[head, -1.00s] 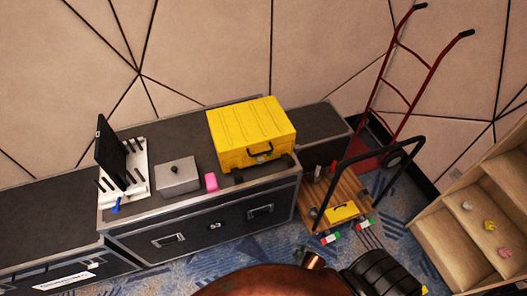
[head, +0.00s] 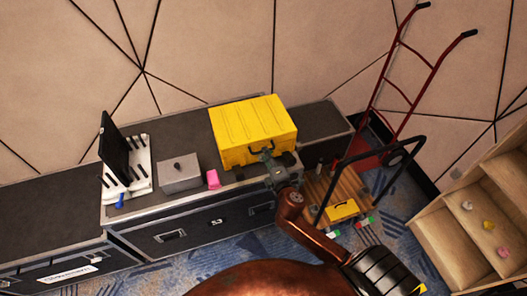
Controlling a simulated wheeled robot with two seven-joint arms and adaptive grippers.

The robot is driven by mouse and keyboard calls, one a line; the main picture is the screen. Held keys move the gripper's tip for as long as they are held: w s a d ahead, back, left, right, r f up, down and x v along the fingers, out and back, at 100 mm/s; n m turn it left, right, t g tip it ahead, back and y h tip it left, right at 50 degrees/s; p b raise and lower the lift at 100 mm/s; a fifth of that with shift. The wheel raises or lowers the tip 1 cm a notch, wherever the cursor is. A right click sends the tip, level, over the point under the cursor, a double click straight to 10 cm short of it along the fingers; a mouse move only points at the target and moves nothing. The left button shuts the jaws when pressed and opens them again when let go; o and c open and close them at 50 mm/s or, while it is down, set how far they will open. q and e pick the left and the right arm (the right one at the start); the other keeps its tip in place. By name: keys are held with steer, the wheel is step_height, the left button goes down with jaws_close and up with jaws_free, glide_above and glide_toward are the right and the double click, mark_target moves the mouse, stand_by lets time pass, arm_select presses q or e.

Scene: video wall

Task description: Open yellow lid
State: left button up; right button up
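A yellow case with a ribbed yellow lid (head: 252,118) stands on the black flight case, and its lid is down. A dark handle is on its front face. My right gripper (head: 266,156) is at the front of the yellow case, by the handle and the lid's front edge. It covers part of the front face. I cannot tell whether it touches the case or whether its fingers are open or shut. My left gripper is not in view.
On the black flight case (head: 150,214) stand a grey metal box (head: 180,176), a pink block (head: 213,179) and a white rack with a dark screen (head: 112,150). A cart (head: 335,188), a red hand truck (head: 392,80) and wooden shelves (head: 440,225) are at the right.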

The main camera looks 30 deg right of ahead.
steer(key=shift+x, duration=1.95)
steer(key=shift+c, duration=0.6)
jaws_close()
